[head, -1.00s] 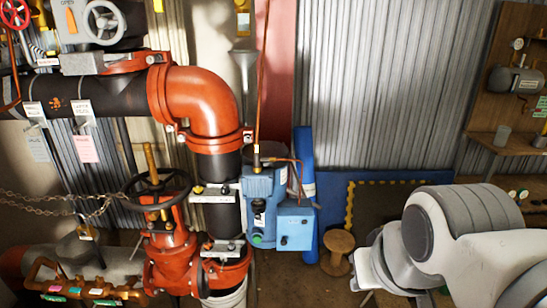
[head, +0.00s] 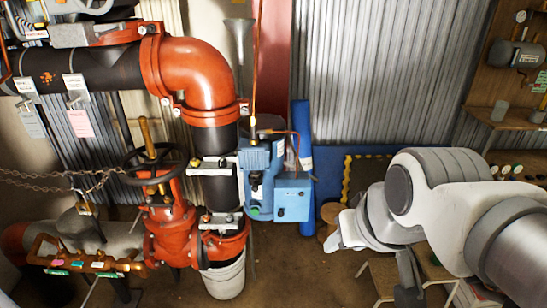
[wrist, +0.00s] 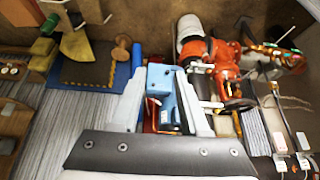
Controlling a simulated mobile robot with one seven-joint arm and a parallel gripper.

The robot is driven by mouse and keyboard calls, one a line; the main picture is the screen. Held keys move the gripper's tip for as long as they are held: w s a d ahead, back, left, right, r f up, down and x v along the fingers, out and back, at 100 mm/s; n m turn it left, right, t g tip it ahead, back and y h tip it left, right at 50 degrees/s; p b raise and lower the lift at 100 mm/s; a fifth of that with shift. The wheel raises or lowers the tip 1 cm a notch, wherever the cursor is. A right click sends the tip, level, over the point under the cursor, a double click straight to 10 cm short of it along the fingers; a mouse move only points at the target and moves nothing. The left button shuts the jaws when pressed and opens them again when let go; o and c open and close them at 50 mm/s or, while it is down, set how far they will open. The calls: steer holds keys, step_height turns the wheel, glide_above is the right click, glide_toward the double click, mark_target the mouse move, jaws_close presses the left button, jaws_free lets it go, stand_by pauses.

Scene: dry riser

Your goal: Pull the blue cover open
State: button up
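A blue unit with a ribbed body (head: 257,180) stands beside the black vertical pipe in the head view. A blue box-shaped cover (head: 292,200) is at its right front and looks closed. In the wrist view the blue unit (wrist: 160,82) appears between and beyond my fingers; which part is the cover is hard to tell there. My gripper (head: 340,236) is to the right of the blue cover and apart from it in the head view. In the wrist view my gripper (wrist: 160,78) has its two pale fingers spread, with nothing held.
Orange piping (head: 200,75) and a valve with a black handwheel (head: 152,168) stand left of the unit. A white bucket (head: 223,280) is below. A blue roll (head: 303,150) stands behind. A wooden spool (head: 328,213) and a stool are near my arm. Brown floor lies clear in front.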

steer(key=shift+o, duration=0.6)
steer(key=w+a+f+n+y, duration=0.1)
steer(key=w+a+f, duration=0.5)
steer(key=w+f, duration=0.1)
steer(key=shift+w+f+y, duration=0.15)
steer(key=shift+w+y, duration=0.15)
steer(key=shift+w, duration=0.35)
steer(key=n+t+h+b, duration=0.3)
steer(key=n+t, duration=0.9)
steer(key=n, duration=0.4)
glide_toward(281, 216)
steer(key=w+p, duration=0.1)
steer(key=w, duration=0.8)
steer(key=shift+d, duration=0.15)
